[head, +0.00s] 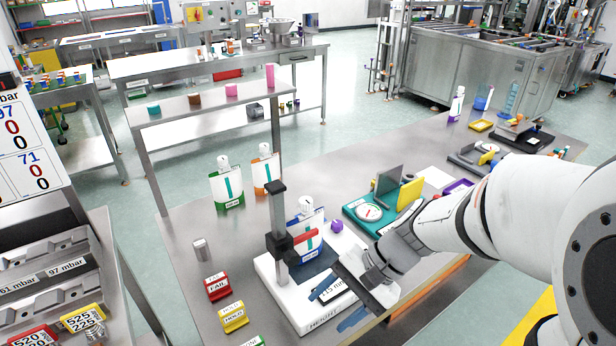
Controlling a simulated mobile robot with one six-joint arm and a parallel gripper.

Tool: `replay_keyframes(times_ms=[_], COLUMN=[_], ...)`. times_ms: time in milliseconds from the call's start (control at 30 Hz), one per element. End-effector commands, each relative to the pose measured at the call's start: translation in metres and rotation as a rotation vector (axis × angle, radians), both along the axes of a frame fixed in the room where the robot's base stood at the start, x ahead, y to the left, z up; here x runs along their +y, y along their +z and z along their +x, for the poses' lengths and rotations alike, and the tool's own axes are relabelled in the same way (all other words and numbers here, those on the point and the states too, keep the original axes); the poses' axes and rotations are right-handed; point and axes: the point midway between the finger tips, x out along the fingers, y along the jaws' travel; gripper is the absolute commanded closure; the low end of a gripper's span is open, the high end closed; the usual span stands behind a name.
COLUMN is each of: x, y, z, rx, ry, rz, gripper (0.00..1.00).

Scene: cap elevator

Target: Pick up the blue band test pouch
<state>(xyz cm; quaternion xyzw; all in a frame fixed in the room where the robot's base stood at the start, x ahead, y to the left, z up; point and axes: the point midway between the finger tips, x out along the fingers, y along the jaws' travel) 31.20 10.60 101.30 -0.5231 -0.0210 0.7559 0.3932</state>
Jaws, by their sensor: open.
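The blue band pouch (315,220) is white with a blue band and a pale spout cap on top. It stands upright behind the dark column of the height stand (266,268), and its lower part is partly hidden by the stand's parts. A green band pouch (227,188) and an orange band pouch (266,175) stand upright farther back to the left. My gripper (338,303) is open, with blue fingertips apart over the right front of the white height stand base. It is nearer the camera than the blue band pouch and apart from it.
A red FAIL sign (217,286), a yellow HOLD sign (234,316) and a grey metal cylinder (200,250) stand left of the height stand. A purple knob (336,226) and a teal device with a dial (368,212) are to the right. Bare table lies at the left back.

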Motion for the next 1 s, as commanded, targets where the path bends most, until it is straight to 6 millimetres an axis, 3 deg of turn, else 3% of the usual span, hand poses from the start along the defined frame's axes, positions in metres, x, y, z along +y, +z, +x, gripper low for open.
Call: replay_keyframes(times_ms=[100,233,367,500,733,1000], x=[0.028,0.042,0.037,0.018,-0.008,0.010], y=[0.015,0.027,0.031,0.024,0.012,0.013], z=[0.027,0.072,0.122,0.165,0.200,0.218], rx=[0.188,0.352,0.471,0.536,0.560,0.561], ry=[-0.211,-0.458,-0.705,-0.923,-1.116,-1.132], rz=[0.234,0.480,0.703,0.877,1.018,1.031], gripper=[0.45,0.45,0.45,0.45,0.45,0.45])
